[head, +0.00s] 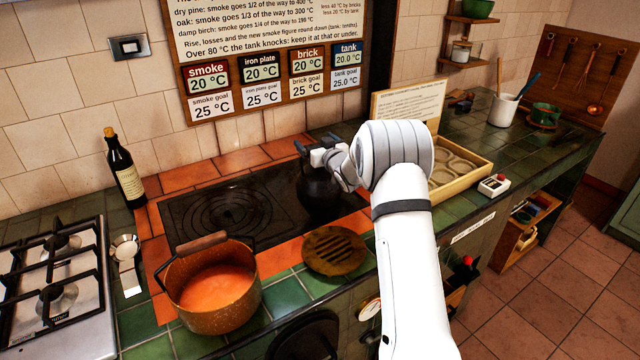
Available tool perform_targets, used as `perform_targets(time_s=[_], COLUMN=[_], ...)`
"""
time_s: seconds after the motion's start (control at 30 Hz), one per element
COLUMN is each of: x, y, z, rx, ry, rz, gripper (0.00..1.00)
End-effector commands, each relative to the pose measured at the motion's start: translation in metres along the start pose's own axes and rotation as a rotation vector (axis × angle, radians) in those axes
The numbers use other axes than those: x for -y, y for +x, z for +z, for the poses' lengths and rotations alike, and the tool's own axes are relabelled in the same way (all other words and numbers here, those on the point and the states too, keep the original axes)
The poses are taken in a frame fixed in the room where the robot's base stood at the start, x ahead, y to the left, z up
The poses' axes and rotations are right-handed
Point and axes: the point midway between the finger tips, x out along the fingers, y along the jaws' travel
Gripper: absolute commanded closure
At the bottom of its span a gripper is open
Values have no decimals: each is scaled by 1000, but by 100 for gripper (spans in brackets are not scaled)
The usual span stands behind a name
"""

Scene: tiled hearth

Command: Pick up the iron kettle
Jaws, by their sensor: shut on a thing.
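The iron kettle (318,192) is a dark, rounded vessel standing on the right part of the black iron plate (262,212), or just above it; I cannot tell which. My arm reaches in from the lower right and covers part of the kettle's right side. My gripper (312,153) is at the top of the kettle and is shut on it, most likely at its handle. The fingertips and the exact grip are small and partly hidden by my wrist.
An orange pot (215,295) of red soup and a round slotted wooden trivet (334,250) stand in front of the plate. A dark bottle (124,170) stands at the back left, beside a gas hob (60,300). A wooden tray (470,180) lies to the right.

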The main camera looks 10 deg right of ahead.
Motion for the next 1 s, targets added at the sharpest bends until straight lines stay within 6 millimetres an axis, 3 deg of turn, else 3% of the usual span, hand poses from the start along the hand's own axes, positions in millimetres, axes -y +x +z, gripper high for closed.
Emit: perform_targets(time_s=[0.37,0.8,1.0], x=[0,1,1], y=[0,0,1], z=[-8,-80,-100], rx=[-5,-10,-8], ry=[-5,-5,-4], rz=[0,-2,-2], gripper=[79,80,80])
